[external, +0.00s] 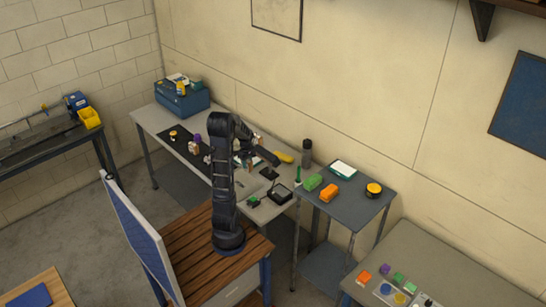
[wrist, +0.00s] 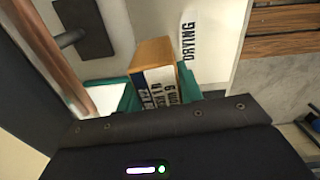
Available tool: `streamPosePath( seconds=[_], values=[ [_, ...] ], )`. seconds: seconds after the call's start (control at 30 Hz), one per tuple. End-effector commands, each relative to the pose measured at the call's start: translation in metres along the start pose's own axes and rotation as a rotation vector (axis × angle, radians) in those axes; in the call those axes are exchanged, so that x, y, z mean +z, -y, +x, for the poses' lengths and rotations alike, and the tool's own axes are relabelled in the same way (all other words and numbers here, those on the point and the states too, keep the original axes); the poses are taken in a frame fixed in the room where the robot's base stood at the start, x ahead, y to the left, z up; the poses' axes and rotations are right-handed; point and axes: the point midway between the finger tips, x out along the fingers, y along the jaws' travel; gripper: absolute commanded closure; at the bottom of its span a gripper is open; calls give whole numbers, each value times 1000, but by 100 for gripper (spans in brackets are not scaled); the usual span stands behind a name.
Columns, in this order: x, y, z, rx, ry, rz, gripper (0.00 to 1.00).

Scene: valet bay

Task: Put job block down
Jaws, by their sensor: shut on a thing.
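The job block (wrist: 155,54) is a tan, wood-coloured block with a white label of dark printed text, partly cut off. My gripper (wrist: 152,85) is shut on it, with teal finger parts on both sides. Below it in the wrist view is a pale surface with a white patch marked DRYING (wrist: 188,40). Whether the block touches that surface I cannot tell. In the external view my gripper (external: 246,160) is over the long grey workbench (external: 162,122); the block is too small to make out there.
A black plate with a rod (wrist: 85,28) lies near the block. The bench also holds a blue toolbox (external: 182,100), a dark cylinder (external: 307,152) and a yellow item (external: 284,157). A dark side table (external: 355,205) bears green and orange blocks.

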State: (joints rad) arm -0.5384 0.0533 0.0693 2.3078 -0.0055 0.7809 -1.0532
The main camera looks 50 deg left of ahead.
Motion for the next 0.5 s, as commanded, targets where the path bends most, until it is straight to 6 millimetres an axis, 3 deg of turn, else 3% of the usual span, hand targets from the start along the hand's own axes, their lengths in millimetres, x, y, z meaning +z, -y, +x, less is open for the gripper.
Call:
streamPosePath(
  seconds=[0.03,0.2,0.5],
  values=[
    [0,-1,-16,6,-3,1,89],
    [0,-1,-55,4,-2,0,89],
    [0,-1,-96,2,-1,1,89]
  ],
)
